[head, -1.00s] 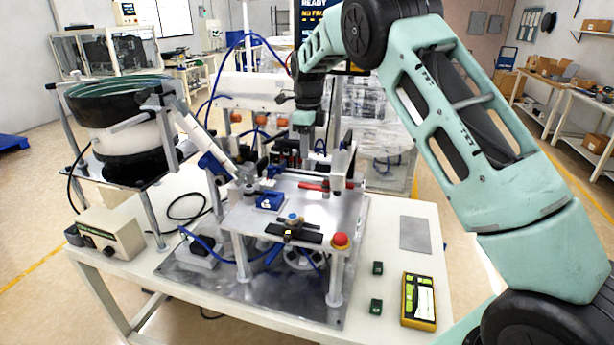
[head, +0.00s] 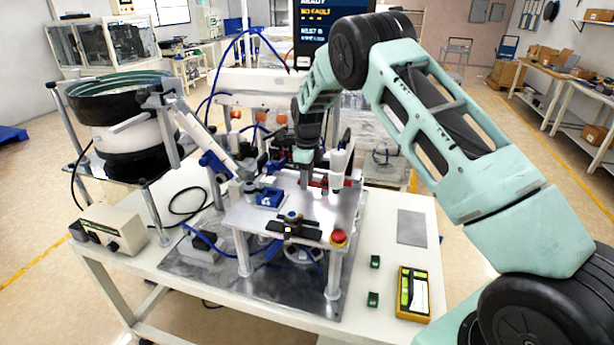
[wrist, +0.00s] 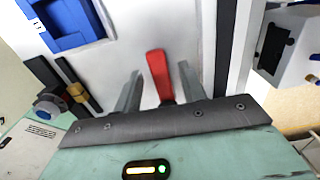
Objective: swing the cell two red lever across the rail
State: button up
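The red lever (wrist: 158,76) stands out between the two fingers of my gripper (wrist: 160,90) in the wrist view, with a gap showing on each side of it. The fingers are apart, so my gripper is open around the lever and not closed on it. In the head view my gripper (head: 304,178) points down over the metal plate of the machine, beside a white upright cylinder. Only a short red piece of the lever (head: 318,184) shows there; the rest is hidden behind the gripper.
A blue block (head: 270,197) and a black clamp (head: 294,229) sit on the metal plate (head: 260,220). A red button (head: 338,238) is at its front right corner. A bowl feeder (head: 120,110) stands at left. A yellow device (head: 413,292) lies on the table's right side.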

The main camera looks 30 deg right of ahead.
grip_shut()
jog(key=shift+a, duration=0.1)
jog(key=s+n+b, duration=0.1)
jog(key=n, duration=0.1)
jog(key=a+n+b, duration=0.1)
jog(key=n, duration=0.1)
jog(key=shift+s+n, duration=0.3)
jog(key=shift+s, duration=0.1)
jog(key=n, duration=0.1)
jog(key=s+n+b, duration=0.1)
jog(key=n, duration=0.1)
jog(key=shift+s+a+b, duration=0.25)
jog(key=shift+b, duration=0.05)
jog(key=shift+s+n+b, duration=0.2)
jog(key=shift+s+n, duration=0.1)
jog(key=shift+n, duration=0.4)
jog(key=shift+s+n+b, duration=0.15)
jog(key=shift+s+n, duration=0.15)
jog(key=shift+n, duration=0.4)
jog(key=shift+r, duration=0.1)
jog(key=shift+o, duration=0.6)
grip_release()
